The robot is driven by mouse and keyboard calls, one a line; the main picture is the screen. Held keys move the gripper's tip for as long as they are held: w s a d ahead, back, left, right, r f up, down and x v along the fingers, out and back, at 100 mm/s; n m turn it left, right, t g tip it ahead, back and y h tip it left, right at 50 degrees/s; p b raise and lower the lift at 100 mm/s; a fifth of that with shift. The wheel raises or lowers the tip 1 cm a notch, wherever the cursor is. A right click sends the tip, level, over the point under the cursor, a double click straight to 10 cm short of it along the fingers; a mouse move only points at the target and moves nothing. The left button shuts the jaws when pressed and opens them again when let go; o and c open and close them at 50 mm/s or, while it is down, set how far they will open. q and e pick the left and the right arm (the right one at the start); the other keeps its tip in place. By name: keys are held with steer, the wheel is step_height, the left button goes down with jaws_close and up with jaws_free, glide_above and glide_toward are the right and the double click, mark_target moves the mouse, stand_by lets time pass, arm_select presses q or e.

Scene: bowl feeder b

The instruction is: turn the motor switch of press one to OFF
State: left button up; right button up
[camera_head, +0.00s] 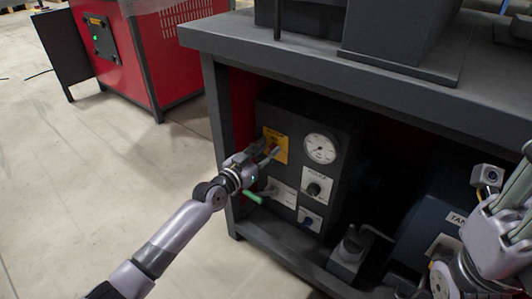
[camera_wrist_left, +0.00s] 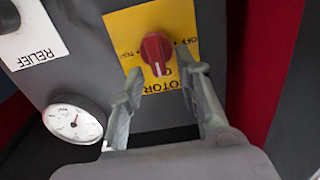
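The motor switch is a red knob (camera_wrist_left: 156,52) on a yellow plate (camera_wrist_left: 122,25) on the dark control panel. In the left wrist view the plate's lettering is upside down, with OFF to the right of the knob. A pale line on the knob points down in that view. My left gripper (camera_wrist_left: 165,76) is open, its fingertips either side of and just short of the knob, with no clear contact. In the head view my left gripper (camera_head: 269,153) reaches the yellow plate (camera_head: 282,144) and partly hides the knob. My right gripper (camera_head: 515,195) is cut off at the right edge.
A round gauge (camera_head: 320,148), a relief knob (camera_head: 314,189) and a blue knob (camera_head: 307,221) share the panel. The bench top (camera_head: 300,58) overhangs it. A dark tank (camera_head: 435,215) lies to the right. Open floor is at left, before a red machine (camera_head: 165,60).

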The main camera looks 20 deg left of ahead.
arm_select(q)
steer(key=shift+c, duration=0.2)
jaws_close()
stand_by(0.4)
